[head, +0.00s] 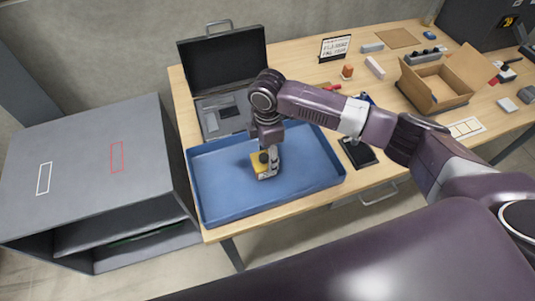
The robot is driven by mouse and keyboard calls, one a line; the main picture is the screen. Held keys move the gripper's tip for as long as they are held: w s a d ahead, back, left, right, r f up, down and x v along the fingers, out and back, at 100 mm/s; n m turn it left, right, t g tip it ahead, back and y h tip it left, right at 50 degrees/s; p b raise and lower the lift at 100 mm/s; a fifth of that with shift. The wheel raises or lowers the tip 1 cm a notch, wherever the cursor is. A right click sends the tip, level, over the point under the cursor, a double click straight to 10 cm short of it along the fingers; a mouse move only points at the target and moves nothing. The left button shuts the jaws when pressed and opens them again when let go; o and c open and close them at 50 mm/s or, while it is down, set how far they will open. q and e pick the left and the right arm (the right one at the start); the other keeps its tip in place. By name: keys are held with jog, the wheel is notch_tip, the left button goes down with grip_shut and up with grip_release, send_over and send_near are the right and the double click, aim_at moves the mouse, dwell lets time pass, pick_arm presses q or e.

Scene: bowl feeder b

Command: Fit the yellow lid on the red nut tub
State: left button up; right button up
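A yellow piece with a dark round knob, likely the yellow lid (257,169), shows in the blue tray (215,209) in the head view. My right gripper (268,172) points down over the tray, right at the yellow piece and partly covering it. Whether its fingers are closed on the piece is too small to tell. I cannot tell whether the piece rests on the tray floor or is held above it. I cannot make out the red nut tub; it may be hidden behind the gripper. My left gripper is not in view.
An open dark case (222,62) stands behind the tray. A cardboard box (435,87), a sign (335,47) and small parts lie to the right on the wooden table (296,66). A grey cabinet (84,183) stands left. Most of the tray is clear.

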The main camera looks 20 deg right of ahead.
aim_at(267, 156)
jog(key=o, duration=0.3)
jog(key=shift+o, duration=0.2)
notch_tip(267, 156, up, 12)
jog(key=b, duration=0.2)
dwell(0.6)
